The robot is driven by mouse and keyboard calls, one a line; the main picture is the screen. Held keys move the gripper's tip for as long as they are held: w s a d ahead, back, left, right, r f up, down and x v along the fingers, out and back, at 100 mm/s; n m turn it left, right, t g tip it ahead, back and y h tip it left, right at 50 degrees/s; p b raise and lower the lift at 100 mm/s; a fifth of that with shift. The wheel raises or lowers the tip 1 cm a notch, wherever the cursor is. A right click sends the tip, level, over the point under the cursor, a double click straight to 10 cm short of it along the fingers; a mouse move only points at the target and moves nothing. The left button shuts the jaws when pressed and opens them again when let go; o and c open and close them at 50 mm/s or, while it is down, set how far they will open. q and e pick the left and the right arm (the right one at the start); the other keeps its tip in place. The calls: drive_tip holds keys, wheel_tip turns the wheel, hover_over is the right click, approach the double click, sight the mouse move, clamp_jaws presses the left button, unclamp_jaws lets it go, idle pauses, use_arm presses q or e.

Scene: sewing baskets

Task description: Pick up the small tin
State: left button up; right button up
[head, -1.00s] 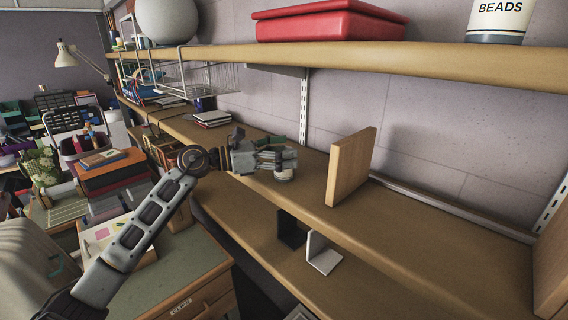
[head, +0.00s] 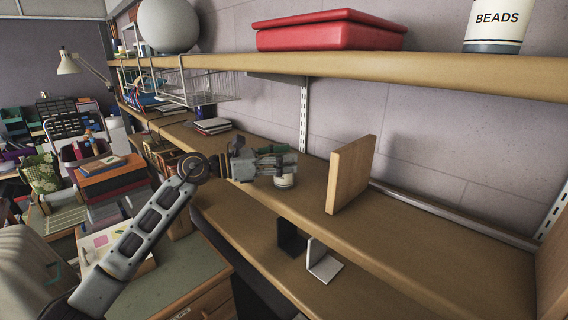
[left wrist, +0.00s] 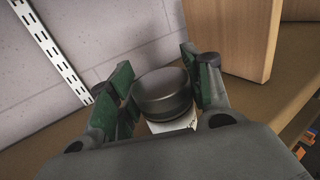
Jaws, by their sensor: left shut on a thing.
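The small tin (head: 285,181) is on the middle shelf, a pale cylinder showing below my left gripper (head: 284,165) in the head view. In the left wrist view the tin (left wrist: 163,94) has a dark round lid and a pale body with some dark print. My left gripper (left wrist: 160,92) has its green-padded fingers on both sides of the tin and is shut on it. The fingers hide the upper part of the tin in the head view. I cannot tell whether its base touches the shelf. My right gripper is in neither view.
A wooden divider (head: 351,174) stands upright on the middle shelf (head: 420,240), right of the tin. A wire basket (head: 208,85) hangs under the upper shelf (head: 400,66). Notebooks (head: 212,126) lie further left. Bookends (head: 322,262) stand on the lower shelf.

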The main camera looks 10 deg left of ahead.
use_arm(q)
drive_tip(key=shift+r, duration=0.15)
drive_tip(key=shift+r, duration=1.15)
wheel_tip(320, 180, up, 5)
drive_tip(key=shift+f+b, duration=0.2)
drive_tip(key=shift+b, duration=0.45)
drive_tip(key=shift+r, duration=1.4)
drive_tip(key=shift+a, duration=0.1)
